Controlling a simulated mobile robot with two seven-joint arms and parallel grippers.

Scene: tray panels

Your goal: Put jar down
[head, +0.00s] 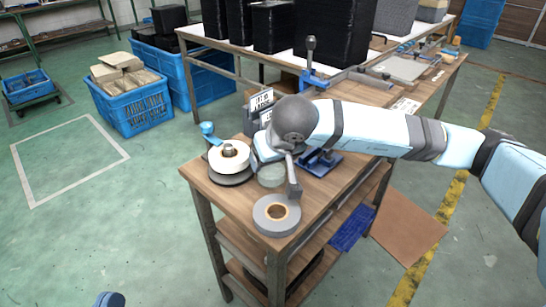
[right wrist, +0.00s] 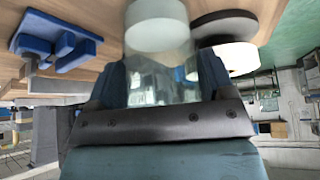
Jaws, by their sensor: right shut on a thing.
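The jar (right wrist: 158,68) is clear glass with a pale, whitish-green end. In the right wrist view it stands between the two fingers of my right gripper (right wrist: 162,78), which is shut on it. In the head view the jar (head: 271,177) shows over the wooden table top, partly hidden by my right gripper (head: 277,168). It looks upright and at or very near the table surface; I cannot tell whether it touches. A small blue-grey part of my left gripper (head: 110,299) shows at the bottom edge of the head view; its fingers cannot be made out.
A white roll on a dark disc (head: 229,158) is left of the jar, and a grey tape roll (head: 277,214) is in front. A blue clamp fixture (head: 321,161) stands to the right. A small blue object (head: 208,130) and labelled boxes (head: 260,103) are behind.

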